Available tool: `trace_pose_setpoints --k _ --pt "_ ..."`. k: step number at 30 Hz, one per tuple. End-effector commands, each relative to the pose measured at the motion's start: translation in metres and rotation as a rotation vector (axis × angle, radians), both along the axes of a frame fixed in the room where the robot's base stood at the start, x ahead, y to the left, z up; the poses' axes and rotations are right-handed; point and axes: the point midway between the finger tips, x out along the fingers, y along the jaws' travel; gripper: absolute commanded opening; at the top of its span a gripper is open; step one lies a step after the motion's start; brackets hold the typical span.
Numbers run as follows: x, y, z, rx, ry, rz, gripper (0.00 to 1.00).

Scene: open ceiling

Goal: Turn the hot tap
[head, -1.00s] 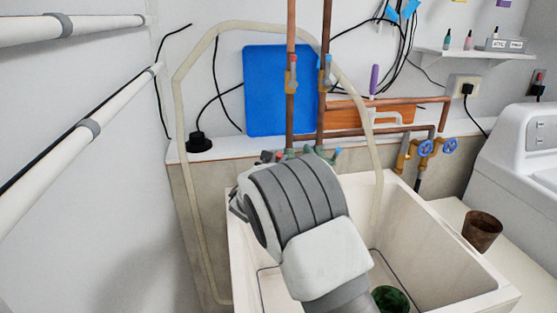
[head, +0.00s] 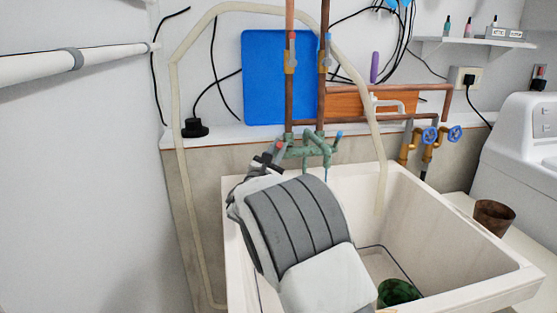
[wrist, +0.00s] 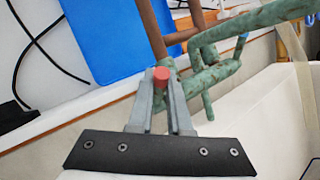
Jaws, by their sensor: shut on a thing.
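The hot tap's red handle (head: 281,146) is on the left side of the green, weathered faucet (head: 316,149) above the sink. My gripper (head: 272,155) is at this handle, with most of the hand hidden behind my wrist in the head view. In the wrist view the red handle (wrist: 161,76) sits between the tips of my gripper (wrist: 161,90), which is shut on it. The faucet body and spout (wrist: 208,103) lie just beyond and right of the fingers. A blue handle (head: 339,135) is on the faucet's right side. A faint bluish streak shows below the spout; I cannot tell whether it is water.
The white sink (head: 440,215) lies below, with a green pot (head: 397,292) inside. Copper pipes (head: 323,70) rise behind the faucet, before a blue board (head: 262,80). A pale hose (head: 178,130) arches around. A brown pot (head: 494,216) stands right of the sink.

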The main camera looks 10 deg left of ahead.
Motion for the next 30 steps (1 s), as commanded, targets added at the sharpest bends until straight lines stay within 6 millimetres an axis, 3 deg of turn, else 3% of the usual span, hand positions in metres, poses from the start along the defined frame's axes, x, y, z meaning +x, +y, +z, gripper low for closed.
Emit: trace_pose_setpoints --k 1,18,19,23,30 --pt "0.0004 0.0008 -0.0071 0.007 -0.018 0.001 0.0" --pt "0.0009 0.0011 -0.003 0.033 -0.07 0.001 0.0" --pt "0.0009 0.0011 -0.003 0.033 -0.07 0.001 0.22" --pt "0.0009 0.0011 -0.003 0.033 -0.07 0.001 0.45" --pt "0.001 0.0008 -0.003 0.033 -0.07 0.001 0.47"
